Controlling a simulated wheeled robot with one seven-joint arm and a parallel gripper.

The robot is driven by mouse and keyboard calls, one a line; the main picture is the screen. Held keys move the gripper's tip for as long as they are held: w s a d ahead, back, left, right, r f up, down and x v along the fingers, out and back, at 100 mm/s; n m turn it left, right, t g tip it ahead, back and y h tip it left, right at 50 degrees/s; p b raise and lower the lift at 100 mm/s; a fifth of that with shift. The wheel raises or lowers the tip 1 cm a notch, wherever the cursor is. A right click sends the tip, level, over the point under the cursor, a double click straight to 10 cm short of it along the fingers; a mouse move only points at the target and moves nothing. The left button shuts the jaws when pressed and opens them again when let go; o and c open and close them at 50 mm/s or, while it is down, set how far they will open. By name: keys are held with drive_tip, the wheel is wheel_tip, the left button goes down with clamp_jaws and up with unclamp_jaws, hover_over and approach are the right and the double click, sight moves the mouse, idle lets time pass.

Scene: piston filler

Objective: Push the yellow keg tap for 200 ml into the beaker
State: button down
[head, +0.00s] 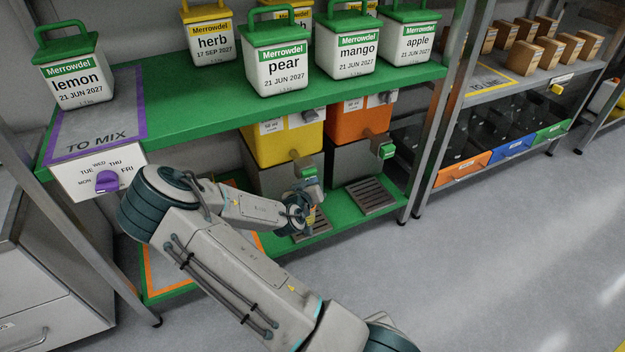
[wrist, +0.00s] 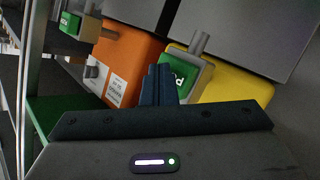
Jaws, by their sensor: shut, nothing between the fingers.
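The yellow keg (head: 285,143) stands on the green shelf under the bench top, on a grey block. Its tap (head: 306,170) is a grey block with a green push face on the front. In the wrist view the tap (wrist: 186,72) is just right of my gripper (wrist: 158,72), with part of the yellow keg (wrist: 232,86) behind. My gripper (head: 302,203) is shut and empty, close in front of and below the tap; I cannot tell whether it touches. I cannot make out a beaker; my gripper and arm cover part of the drip tray (head: 314,231) below the tap.
An orange keg (head: 358,121) with its own green tap (head: 387,150) stands to the right, with a drip tray (head: 371,195) below. Labelled tubs, including pear (head: 277,68), stand on the green bench top (head: 200,112) above. Floor at right is clear.

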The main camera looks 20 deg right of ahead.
drive_tip(key=shift+s, duration=1.05)
drive_tip(key=shift+s, duration=2.5)
idle(1.3)
